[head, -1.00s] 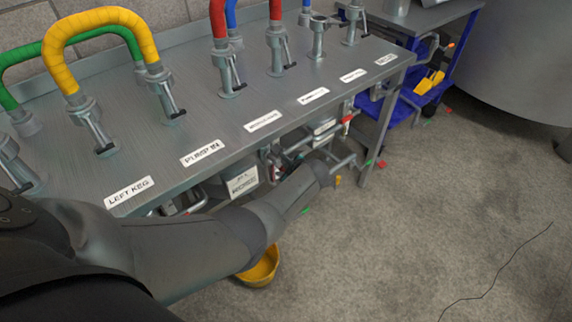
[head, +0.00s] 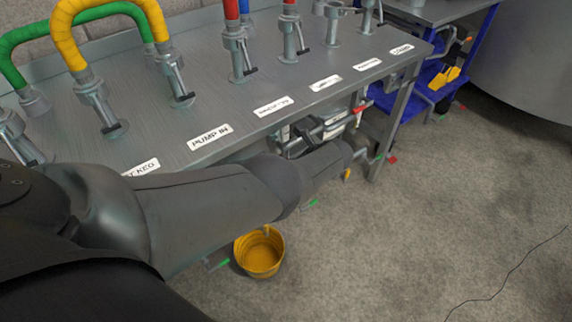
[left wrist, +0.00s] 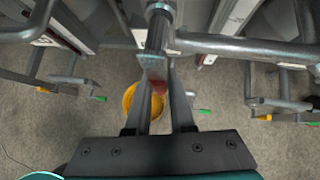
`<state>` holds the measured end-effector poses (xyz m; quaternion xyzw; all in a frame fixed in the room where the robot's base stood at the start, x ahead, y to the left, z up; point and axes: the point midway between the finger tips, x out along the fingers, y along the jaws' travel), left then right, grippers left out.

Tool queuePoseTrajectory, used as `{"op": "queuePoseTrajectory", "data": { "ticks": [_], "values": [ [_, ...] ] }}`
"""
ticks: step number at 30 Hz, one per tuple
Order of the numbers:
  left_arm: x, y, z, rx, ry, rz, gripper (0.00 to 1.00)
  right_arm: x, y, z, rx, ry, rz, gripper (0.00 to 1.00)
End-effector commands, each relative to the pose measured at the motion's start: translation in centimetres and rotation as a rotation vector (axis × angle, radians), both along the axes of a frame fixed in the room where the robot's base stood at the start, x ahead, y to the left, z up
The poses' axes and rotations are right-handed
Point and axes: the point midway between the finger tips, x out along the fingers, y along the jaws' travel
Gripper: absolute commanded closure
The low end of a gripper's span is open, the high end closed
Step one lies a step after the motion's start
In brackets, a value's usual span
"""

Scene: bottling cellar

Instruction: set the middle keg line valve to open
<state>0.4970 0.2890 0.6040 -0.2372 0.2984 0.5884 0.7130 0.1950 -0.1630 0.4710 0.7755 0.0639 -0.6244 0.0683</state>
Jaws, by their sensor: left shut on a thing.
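My left arm reaches under the front edge of the steel bench (head: 165,95) in the head view. My left gripper (left wrist: 161,90) shows best in the left wrist view. Its two dark fingers are closed on a valve lever (left wrist: 153,66), a grey metal bar with a dull red part between the fingers. The lever joins a grey pipe. In the head view the arm and bench edge partly hide this spot, below the third label (head: 273,106), which is too blurred to read surely. I cannot tell the lever's exact setting. My right gripper is not in view.
A yellow bucket (head: 259,251) stands on the floor below the arm. Another valve with a red handle (head: 361,109) sits to the right under the bench. Yellow and green hoses rise from the bench top. A blue trolley (head: 425,85) stands beyond. Floor at right is mostly clear.

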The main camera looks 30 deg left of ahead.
Motion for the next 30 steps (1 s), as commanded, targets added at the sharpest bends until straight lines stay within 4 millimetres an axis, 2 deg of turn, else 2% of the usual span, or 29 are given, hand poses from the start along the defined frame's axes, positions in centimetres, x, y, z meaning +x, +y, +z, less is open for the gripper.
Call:
{"op": "queuePoseTrajectory", "data": {
  "ticks": [8,9,17,28,30],
  "values": [
    [-0.28,0.29,-0.1,0.006,0.009,0.003,1.0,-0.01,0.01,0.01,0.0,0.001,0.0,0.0],
    [-0.28,0.3,-0.11,0.006,0.009,0.003,0.78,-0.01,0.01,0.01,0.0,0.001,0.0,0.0],
    [-0.17,0.14,-0.07,0.003,0.005,0.001,0.49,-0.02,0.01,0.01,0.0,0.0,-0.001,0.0],
    [-0.09,-0.12,0.16,0.001,0.003,0.0,0.49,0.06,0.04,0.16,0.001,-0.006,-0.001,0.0],
    [-0.12,-0.3,0.37,0.0,0.002,-0.001,0.49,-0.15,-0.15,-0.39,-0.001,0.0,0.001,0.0]
  ]
}}
